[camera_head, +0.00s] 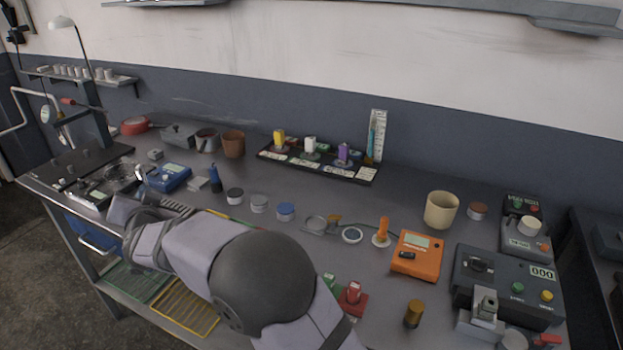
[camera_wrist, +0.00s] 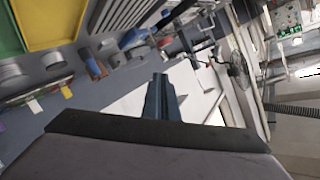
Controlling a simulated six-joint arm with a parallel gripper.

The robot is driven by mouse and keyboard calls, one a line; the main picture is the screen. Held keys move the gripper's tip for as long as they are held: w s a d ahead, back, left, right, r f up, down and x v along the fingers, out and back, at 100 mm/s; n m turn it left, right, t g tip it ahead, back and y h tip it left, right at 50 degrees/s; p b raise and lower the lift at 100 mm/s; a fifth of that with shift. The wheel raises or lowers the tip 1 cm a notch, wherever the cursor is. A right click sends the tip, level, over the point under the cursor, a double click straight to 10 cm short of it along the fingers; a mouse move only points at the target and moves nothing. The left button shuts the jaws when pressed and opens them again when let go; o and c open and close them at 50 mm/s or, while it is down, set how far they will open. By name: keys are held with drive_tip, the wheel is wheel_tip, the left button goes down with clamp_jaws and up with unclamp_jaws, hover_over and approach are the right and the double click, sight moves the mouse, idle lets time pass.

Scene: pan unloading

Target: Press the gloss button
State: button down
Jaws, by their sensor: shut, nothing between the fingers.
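No button with a clearly readable gloss label shows; the lettering is too small. A dark grey machine (camera_head: 508,278) at the right has a green button (camera_head: 517,287), a yellow button (camera_head: 546,295), a black knob and a 000 display. Behind it a small grey meter (camera_head: 524,242) carries a pale round top and an orange button (camera_head: 543,247). A dark box (camera_head: 522,207) behind that has a green and a red button. My gripper (camera_head: 140,174) is far to the left, by a blue device (camera_head: 167,178). Its fingers are shut and empty in the wrist view (camera_wrist: 160,96).
My arm crosses the front of the bench. An orange meter (camera_head: 415,255), a cream cup (camera_head: 440,210), a brass cylinder (camera_head: 413,314) and a red-handled stamp (camera_head: 352,298) stand between it and the machines. Several small jars and a black tray (camera_head: 266,153) line the middle.

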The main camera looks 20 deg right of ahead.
drive_tip(key=w+d+r+h+p, duration=0.1)
drive_tip(key=w+d+r+p, duration=0.25)
drive_tip(key=d, duration=0.45)
drive_tip(key=w+d+r+p, duration=0.2)
drive_tip(key=w+d+r, duration=0.15)
drive_tip(key=d, duration=0.45)
drive_tip(key=s+d+f+g+h+p, duration=0.1)
drive_tip(key=s+d+f+g+p, duration=0.1)
drive_tip(key=d, duration=0.9)
drive_tip(key=s+d+f+g+h+p, duration=0.1)
drive_tip(key=d+f+h+p, duration=0.1)
drive_tip(key=d, duration=0.8)
drive_tip(key=s+d+f+g+h+p, duration=0.1)
drive_tip(key=s+d+f+g+p, duration=0.1)
drive_tip(key=d, duration=0.9)
drive_tip(key=s+d+f+m+g+h+p, duration=0.1)
drive_tip(key=s+d+g+h+p, duration=0.1)
drive_tip(key=s+d, duration=0.7)
drive_tip(key=s+d+f+m+g+h+p, duration=0.1)
drive_tip(key=s+d+g+h+p, duration=0.15)
drive_tip(key=s+d, duration=0.65)
drive_tip(key=s+d+r+m+g+h+p, duration=0.2)
drive_tip(key=s+d+g+p, duration=0.2)
drive_tip(key=s+d, duration=1.6)
drive_tip(key=shift+s+d+r+g, duration=0.15)
drive_tip(key=shift+s+d+g, duration=0.2)
drive_tip(key=shift+s+g, duration=0.6)
drive_tip(key=shift+w, duration=0.25)
